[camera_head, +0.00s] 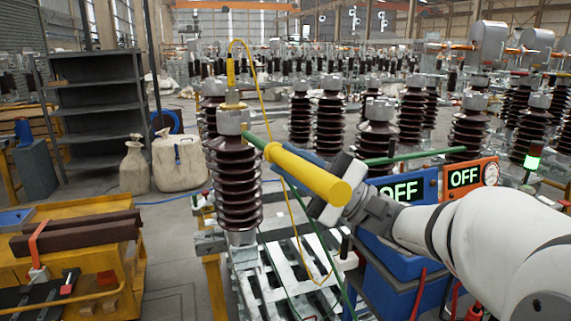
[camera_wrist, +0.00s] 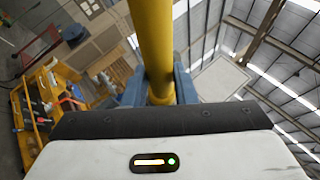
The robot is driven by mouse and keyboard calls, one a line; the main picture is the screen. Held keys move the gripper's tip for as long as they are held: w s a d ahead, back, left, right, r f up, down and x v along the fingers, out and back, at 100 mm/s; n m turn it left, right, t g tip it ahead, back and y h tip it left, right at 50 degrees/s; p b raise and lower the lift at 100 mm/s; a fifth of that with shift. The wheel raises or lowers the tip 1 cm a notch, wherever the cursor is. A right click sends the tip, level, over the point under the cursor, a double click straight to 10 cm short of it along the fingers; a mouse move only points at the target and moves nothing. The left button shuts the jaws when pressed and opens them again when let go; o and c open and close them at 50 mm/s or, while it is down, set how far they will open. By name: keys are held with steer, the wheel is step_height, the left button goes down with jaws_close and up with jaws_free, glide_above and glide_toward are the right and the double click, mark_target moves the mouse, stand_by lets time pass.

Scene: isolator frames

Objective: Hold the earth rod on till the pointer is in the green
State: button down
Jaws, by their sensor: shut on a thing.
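The earth rod (camera_head: 305,172) is a thick yellow bar with a thin green end. It slants up and left to the metal cap (camera_head: 233,121) of a brown ribbed insulator (camera_head: 234,185). Its green end appears to be at the cap's edge; I cannot tell whether it touches. My gripper (camera_wrist: 160,82) is shut on the rod, with a blue finger on each side in the wrist view. The rod's tip is out of that view. A round dial (camera_head: 491,173) sits on the orange box; its pointer is too small to read.
Blue and orange boxes (camera_head: 464,180) show OFF signs. A green lamp (camera_head: 533,160) glows at the right. A yellow fitting (camera_head: 231,70) with a yellow cable stands above the insulator. A yellow cart (camera_head: 110,208) stands at left. More insulators (camera_head: 376,135) crowd behind.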

steer(key=w+p, duration=0.1)
steer(key=w, duration=0.1)
steer(key=w+a, duration=0.1)
steer(key=w, duration=0.2)
steer(key=w+a+p, duration=0.1)
steer(key=w, duration=0.2)
steer(key=shift+w+a+r+p, duration=0.1)
steer(key=shift+w+a+p, duration=0.05)
steer(key=shift+p, duration=0.15)
steer(key=shift+w+a, duration=0.15)
steer(key=shift+w, duration=0.3)
steer(key=shift+w+a, duration=0.2)
steer(key=shift+w, duration=0.55)
stand_by(2.0)
steer(key=shift+s, duration=0.1)
stand_by(0.9)
steer(key=s+d+b, duration=0.1)
steer(key=s, duration=0.2)
steer(key=s+b, duration=0.1)
steer(key=s, duration=0.2)
steer(key=s+d+b, duration=0.1)
steer(key=s, duration=0.2)
steer(key=shift+s+d, duration=0.2)
steer(key=shift+d, duration=0.15)
steer(key=shift+s, duration=0.1)
